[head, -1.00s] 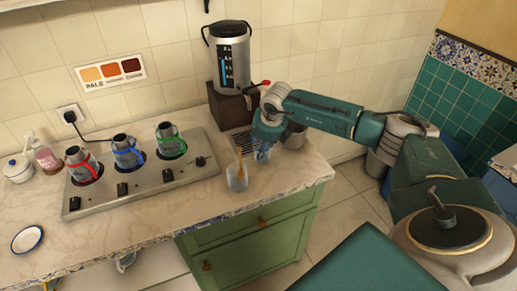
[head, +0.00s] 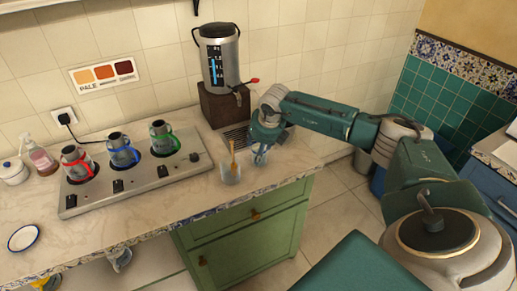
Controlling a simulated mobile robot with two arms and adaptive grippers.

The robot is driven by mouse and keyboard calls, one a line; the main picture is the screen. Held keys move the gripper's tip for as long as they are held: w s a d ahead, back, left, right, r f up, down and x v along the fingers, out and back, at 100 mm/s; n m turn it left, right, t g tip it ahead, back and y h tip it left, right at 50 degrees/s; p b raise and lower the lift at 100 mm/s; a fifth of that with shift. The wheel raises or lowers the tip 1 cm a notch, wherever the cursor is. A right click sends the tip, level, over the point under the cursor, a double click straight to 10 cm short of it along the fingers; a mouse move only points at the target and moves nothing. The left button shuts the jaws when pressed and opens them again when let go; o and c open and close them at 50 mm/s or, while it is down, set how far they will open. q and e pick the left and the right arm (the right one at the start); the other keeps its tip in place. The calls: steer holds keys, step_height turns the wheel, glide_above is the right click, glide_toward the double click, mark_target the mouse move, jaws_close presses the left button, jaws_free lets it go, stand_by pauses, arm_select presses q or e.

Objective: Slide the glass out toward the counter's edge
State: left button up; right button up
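A clear glass (head: 230,174) stands near the front edge of the counter (head: 130,222), below the drip tray. A wooden stick or spoon (head: 233,150) stands upright in it. My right gripper (head: 261,156) points down just to the right of this glass, low over the counter. Something pale and bluish shows at its fingertips; I cannot tell whether it is the fingers or another glass, nor whether the gripper is open or shut. My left gripper is not in view.
A steel urn (head: 220,62) with a red-handled tap stands on a brown block (head: 222,107) behind the gripper. To the left, a burner plate (head: 130,185) holds three small pots. A white dish (head: 25,238) lies at far left. Counter between plate and glass is clear.

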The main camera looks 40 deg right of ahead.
steer(key=shift+o, duration=1.4)
steer(key=shift+w, duration=0.1)
steer(key=v, duration=1.2)
steer(key=shift+d+f, duration=0.1)
